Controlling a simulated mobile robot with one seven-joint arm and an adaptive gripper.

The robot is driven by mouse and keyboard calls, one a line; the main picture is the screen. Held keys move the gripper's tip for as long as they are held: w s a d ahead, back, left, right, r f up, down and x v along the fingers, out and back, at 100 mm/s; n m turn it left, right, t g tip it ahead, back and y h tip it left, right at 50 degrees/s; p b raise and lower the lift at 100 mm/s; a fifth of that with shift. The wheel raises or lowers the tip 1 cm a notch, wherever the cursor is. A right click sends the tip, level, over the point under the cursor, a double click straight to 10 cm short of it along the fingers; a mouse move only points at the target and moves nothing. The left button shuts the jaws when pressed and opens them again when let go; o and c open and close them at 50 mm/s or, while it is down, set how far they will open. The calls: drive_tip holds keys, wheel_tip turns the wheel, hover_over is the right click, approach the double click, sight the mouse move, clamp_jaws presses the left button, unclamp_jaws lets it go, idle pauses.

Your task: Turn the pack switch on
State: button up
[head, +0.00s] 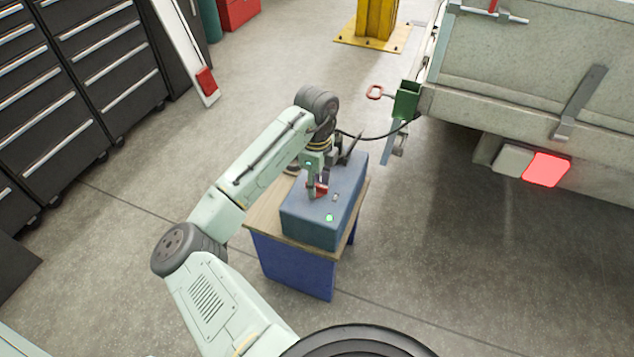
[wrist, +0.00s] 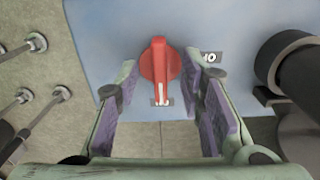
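The pack is a blue box (head: 325,215) on a small wooden-topped stand. Its switch is a red rotary knob (wrist: 160,65), also seen as a small red spot under my gripper in the head view (head: 320,187). In the wrist view the knob's raised bar runs up and down, its white-marked end toward a partly covered label at the bottom. My gripper (wrist: 162,78) is open, one purple-padded finger on each side of the knob. Small gaps seem to show; contact is unclear.
A green light (head: 330,217) glows on the box. A black cable (head: 365,137) runs toward the trailer (head: 530,70), whose red tail lamp (head: 546,169) is lit. A dark cylindrical part (wrist: 292,65) is close to the right finger. Drawer cabinets (head: 100,60) line the left.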

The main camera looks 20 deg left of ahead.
drive_tip(key=shift+r+p, duration=2.55)
drive_tip(key=shift+r, duration=0.45)
